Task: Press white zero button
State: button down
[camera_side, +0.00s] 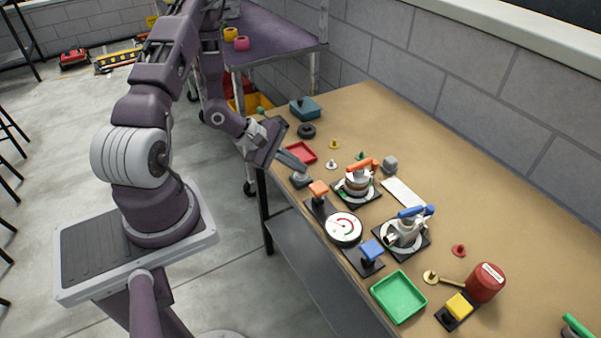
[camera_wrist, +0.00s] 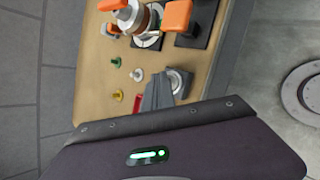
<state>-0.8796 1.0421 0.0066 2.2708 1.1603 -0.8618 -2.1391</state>
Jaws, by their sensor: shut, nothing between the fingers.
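A pale grey-white button on a dark square base (camera_side: 301,180) sits near the table's left edge in the side view; it also shows in the wrist view (camera_wrist: 181,80). I see no zero mark on it at this size. My gripper (camera_side: 303,167) is shut and empty, its fingertips pointing down right at the button. In the wrist view the fingers (camera_wrist: 158,88) overlap the button's left side and partly hide it. I cannot tell whether they touch it. A small white knob (camera_side: 330,163) stands apart to the right; it also shows in the wrist view (camera_wrist: 136,75).
A red tray (camera_side: 301,153) lies close behind the fingers. An orange-topped block (camera_side: 318,188) and a round dial (camera_side: 344,228) stand nearer the front. An orange-handled device (camera_side: 357,184) is to the right. The table is open toward the back wall.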

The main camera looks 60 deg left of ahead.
jog(key=shift+r, duration=3.15)
jog(key=shift+r, duration=0.1)
notch_tip(320, 180, up, 5)
jog(key=w+a+m+g+y, duration=0.1)
jog(key=w+a+m+y, duration=0.1)
jog(key=m+y, duration=0.25)
notch_tip(320, 180, up, 10)
jog(key=m+y, duration=0.3)
jog(key=m, duration=0.3)
send_over(297, 173)
jog(key=s+d+r+m+h, duration=0.1)
jog(key=s+d+r+m, duration=0.1)
jog(key=s+d+m, duration=0.2)
jog(key=s+d+r+m+g+h, duration=0.1)
jog(key=s+d+r+m, duration=0.2)
jog(key=s+d, duration=0.3)
jog(key=s+d+r+m+h, duration=0.1)
jog(key=s+d+r+m, duration=0.2)
jog(key=s+d, duration=0.3)
jog(key=shift+s+m+g+h, duration=0.4)
jog(key=shift+s+m, duration=0.45)
jog(key=shift+s, duration=0.25)
